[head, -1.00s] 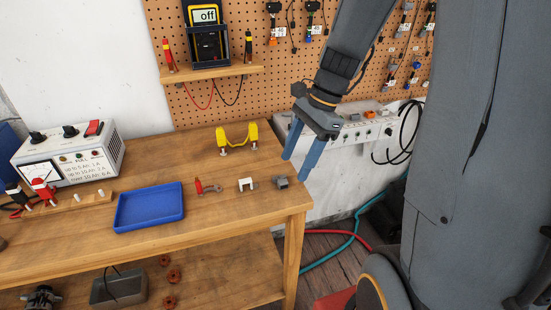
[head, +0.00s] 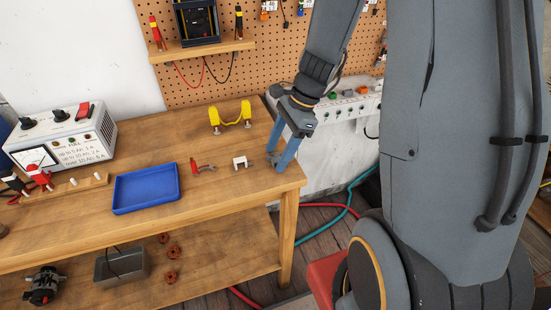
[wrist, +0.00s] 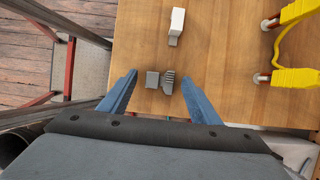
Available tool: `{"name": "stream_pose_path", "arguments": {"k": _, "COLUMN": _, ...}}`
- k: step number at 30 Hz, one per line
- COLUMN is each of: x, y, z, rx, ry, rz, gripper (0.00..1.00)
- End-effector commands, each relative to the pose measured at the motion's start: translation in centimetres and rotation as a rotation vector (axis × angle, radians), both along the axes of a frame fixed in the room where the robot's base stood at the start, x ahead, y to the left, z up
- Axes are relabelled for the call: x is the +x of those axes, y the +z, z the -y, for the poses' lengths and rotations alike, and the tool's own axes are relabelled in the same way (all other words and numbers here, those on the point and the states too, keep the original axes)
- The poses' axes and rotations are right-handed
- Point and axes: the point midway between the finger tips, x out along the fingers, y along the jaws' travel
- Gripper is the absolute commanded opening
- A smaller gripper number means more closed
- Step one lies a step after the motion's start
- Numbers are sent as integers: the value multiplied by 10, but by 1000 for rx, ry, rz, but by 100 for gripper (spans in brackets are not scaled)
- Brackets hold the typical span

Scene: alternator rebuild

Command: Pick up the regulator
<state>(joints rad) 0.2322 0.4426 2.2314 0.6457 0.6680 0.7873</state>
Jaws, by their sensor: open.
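A small dark grey part (wrist: 167,82) with a ribbed side and a smooth block on its left lies on the wooden bench near its right end; I take it to be the regulator. My gripper (head: 277,161) is over that end of the bench, pointing down. In the wrist view my gripper (wrist: 158,77) is open, with one blue finger on each side of the grey part and clear gaps between. In the head view the fingers mostly hide the part. I cannot tell the exact height of the fingertips above the bench.
A white bracket (head: 240,162) and a red part (head: 202,167) lie left of my gripper. Further left is a blue tray (head: 146,188). A yellow-ended piece (head: 230,116) stands behind. The bench's right edge is close to my gripper.

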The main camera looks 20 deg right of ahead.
Motion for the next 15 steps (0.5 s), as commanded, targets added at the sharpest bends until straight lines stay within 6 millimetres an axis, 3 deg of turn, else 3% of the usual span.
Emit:
{"name": "stream_pose_path", "arguments": {"k": 3, "x": 0, "y": 0, "z": 0, "rx": 0, "ry": 1, "rz": 0, "gripper": 57}}
{"name": "stream_pose_path", "arguments": {"k": 11, "x": 0, "y": 0, "z": 0, "rx": 0, "ry": 1, "rz": 0, "gripper": 13}}
{"name": "stream_pose_path", "arguments": {"k": 15, "x": 0, "y": 1, "z": 0, "rx": 0, "ry": 1, "rz": 0, "gripper": 12}}
